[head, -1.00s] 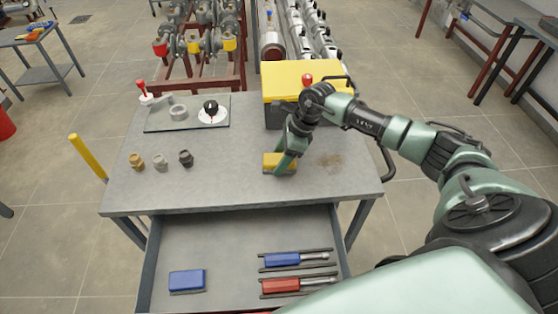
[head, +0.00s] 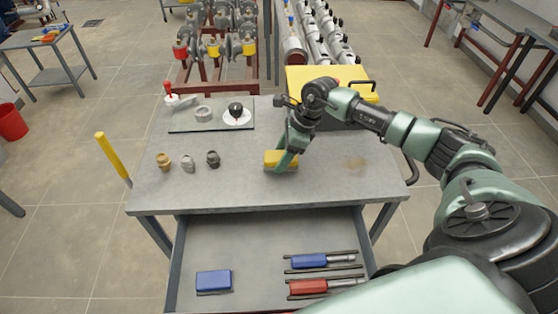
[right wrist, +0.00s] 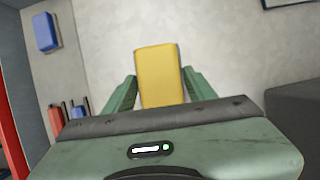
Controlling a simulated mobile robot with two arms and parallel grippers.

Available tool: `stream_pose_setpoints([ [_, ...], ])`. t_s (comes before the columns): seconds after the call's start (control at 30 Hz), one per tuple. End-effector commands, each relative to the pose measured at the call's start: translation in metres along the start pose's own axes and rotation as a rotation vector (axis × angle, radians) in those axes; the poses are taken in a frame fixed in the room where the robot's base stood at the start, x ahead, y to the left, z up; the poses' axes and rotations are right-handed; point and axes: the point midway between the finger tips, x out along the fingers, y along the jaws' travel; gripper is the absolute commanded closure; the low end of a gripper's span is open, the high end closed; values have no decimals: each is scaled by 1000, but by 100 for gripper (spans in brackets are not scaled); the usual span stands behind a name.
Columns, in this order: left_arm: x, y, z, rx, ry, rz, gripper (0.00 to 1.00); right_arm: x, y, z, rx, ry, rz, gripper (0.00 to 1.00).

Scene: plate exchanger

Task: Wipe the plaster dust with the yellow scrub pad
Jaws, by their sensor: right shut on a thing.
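The yellow scrub pad (head: 275,158) is held in my right gripper (head: 284,161), low at the worktable's top (head: 235,185). I cannot tell whether it touches the surface. In the right wrist view the yellow pad (right wrist: 160,75) stands between the two green fingers of the gripper (right wrist: 159,85), which are shut on it. The plaster dust (head: 355,163) is a faint tan patch on the table, to the right of the pad and apart from it. My left gripper is not in view.
Three small fittings (head: 188,163) stand at the table's left. A mat (head: 185,128) with several parts lies behind them. A yellow-lidded box (head: 300,75) stands at the back right. The open drawer (head: 255,245) below holds a blue block (head: 213,281) and two handled tools.

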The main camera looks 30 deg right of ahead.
Motion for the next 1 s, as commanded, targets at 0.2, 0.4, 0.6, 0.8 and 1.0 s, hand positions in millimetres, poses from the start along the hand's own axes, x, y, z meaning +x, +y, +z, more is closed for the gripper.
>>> stream_pose_setpoints([
  [0.2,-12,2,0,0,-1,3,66,-23,-4,5,4,-1,-3,77],
  [0.4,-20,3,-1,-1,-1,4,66,-41,-6,7,8,0,-4,77],
  [0.6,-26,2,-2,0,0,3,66,-54,-8,10,11,-1,-5,77],
  [0.8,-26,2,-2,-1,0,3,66,-55,-8,10,12,-1,-5,77],
  [1.0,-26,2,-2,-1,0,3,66,-55,-8,9,12,-1,-5,77],
])
